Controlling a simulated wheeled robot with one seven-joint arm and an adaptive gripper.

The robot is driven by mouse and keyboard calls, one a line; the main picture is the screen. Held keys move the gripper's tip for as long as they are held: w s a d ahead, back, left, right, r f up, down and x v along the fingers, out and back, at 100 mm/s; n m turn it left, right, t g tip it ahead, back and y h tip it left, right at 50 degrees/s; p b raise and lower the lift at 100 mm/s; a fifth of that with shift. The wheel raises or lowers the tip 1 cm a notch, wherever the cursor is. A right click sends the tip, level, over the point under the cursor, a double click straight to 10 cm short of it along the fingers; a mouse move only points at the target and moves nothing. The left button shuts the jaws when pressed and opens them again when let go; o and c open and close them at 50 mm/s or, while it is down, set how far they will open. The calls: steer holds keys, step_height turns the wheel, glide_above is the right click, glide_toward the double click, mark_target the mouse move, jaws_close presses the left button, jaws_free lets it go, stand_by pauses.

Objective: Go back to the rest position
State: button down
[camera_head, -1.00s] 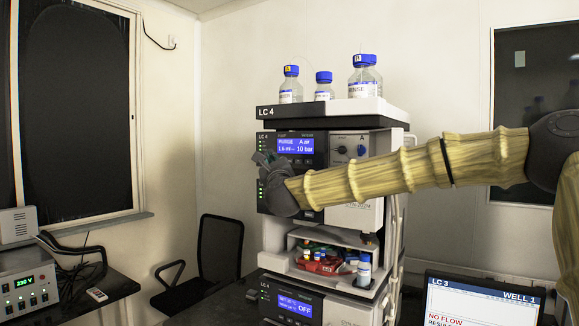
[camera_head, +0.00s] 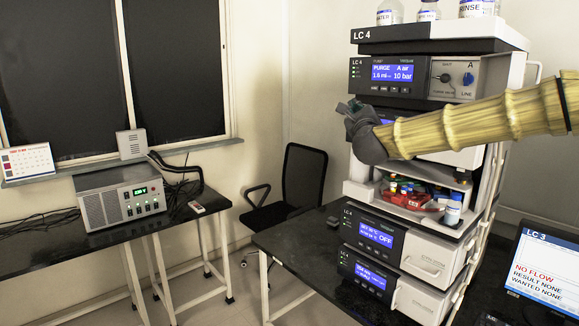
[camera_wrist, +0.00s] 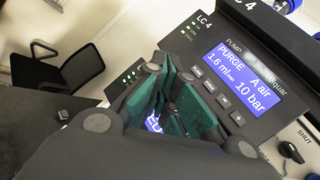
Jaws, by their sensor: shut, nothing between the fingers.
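My gripper (camera_head: 350,108) is at the left front of the LC 4 column stack (camera_head: 432,47), level with its upper modules. My arm reaches in from the right edge across the stack's front. In the wrist view, my gripper (camera_wrist: 172,98) has its green-padded fingers close together with nothing held. Beside them is the pump panel (camera_wrist: 239,78), whose screen reads PURGE, A air, 1.6 ml, 10 bar. The fingers and arm hide part of the module below the pump. I cannot tell whether the fingers touch the front.
Blue-capped bottles (camera_head: 428,11) stand on top of the stack. A red tray (camera_head: 410,200) with small vials sits in its open bay. An LC 3 monitor (camera_head: 545,270) is at right. A chair (camera_head: 296,180) and a power supply (camera_head: 122,197) are at left.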

steer(key=a+f+n+g+y, duration=0.1)
steer(key=a+f+n, duration=0.1)
steer(key=f, duration=0.6)
steer(key=a+f+n+g+y, duration=0.1)
steer(key=a+f+n, duration=0.15)
steer(key=f, duration=0.55)
steer(key=s+a+f+n+g+y, duration=0.15)
steer(key=s+f+n, duration=0.3)
steer(key=f, duration=0.85)
steer(key=s+a+f+n+g, duration=0.25)
steer(key=s+f, duration=0.35)
steer(key=f, duration=0.7)
steer(key=s+a+f+n+g+y, duration=0.1)
steer(key=s+f+n+g, duration=0.3)
steer(key=f, duration=0.9)
steer(key=s+d+f+n+g, duration=0.3)
steer(key=s+f+n+g, duration=0.3)
steer(key=s+f, duration=1.45)
steer(key=s+d+f+n+g, duration=0.1)
steer(key=s+d+n, duration=0.1)
steer(key=s, duration=0.7)
steer(key=s+d+f+n+g+h, duration=0.1)
steer(key=s+d+f+n+g, duration=0.1)
steer(key=s, duration=0.7)
steer(key=s+d+f+n+g+h, duration=0.1)
steer(key=s+n, duration=0.3)
steer(key=s, duration=0.5)
steer(key=shift+s+d+f, duration=0.25)
steer(key=shift+d+f, duration=0.25)
